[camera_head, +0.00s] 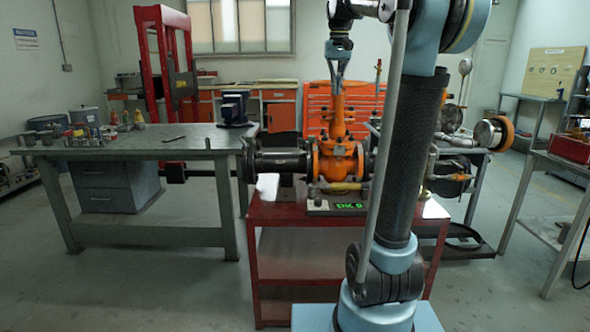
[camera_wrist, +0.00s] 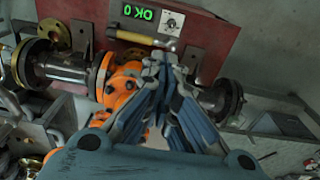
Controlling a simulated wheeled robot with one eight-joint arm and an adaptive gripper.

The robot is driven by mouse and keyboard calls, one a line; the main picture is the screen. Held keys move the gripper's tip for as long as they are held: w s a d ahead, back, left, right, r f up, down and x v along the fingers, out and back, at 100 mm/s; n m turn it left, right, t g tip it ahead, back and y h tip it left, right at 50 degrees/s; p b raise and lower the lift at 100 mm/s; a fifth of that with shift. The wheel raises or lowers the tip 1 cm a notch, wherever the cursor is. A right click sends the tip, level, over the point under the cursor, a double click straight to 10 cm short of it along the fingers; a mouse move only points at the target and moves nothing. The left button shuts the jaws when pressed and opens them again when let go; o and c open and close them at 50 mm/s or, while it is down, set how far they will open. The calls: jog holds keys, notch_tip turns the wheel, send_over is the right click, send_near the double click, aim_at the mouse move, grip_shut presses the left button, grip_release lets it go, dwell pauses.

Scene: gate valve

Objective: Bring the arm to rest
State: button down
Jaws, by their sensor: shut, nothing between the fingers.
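My gripper (camera_head: 338,72) is shut and empty, pointing down above the orange gate valve (camera_head: 338,158) in the head view. The valve sits in a dark pipe run on a red stand (camera_head: 285,212). In the wrist view my gripper (camera_wrist: 166,62) covers the middle of the orange valve (camera_wrist: 118,85), so part of it is hidden. Whether the fingertips touch the valve's top cannot be told. My arm stands bent upright in front of the stand and hides its right part.
A grey workbench (camera_head: 130,150) with small items stands at left. A red press frame (camera_head: 165,60) and an orange tool cabinet (camera_head: 318,103) stand behind. Floor at front left is clear.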

jog(key=s+d+f, duration=0.2)
jog(key=s+f, duration=1.4)
jog(key=f, duration=0.4)
jog(key=s+d+f+t, duration=0.1)
jog(key=s+d+f, duration=0.2)
jog(key=s+f, duration=1.3)
notch_tip(320, 180, down, 4)
jog(key=shift+f+t, duration=0.1)
jog(key=shift+t, duration=0.2)
jog(key=shift+w+f, duration=0.2)
jog(key=shift+w, duration=0.3)
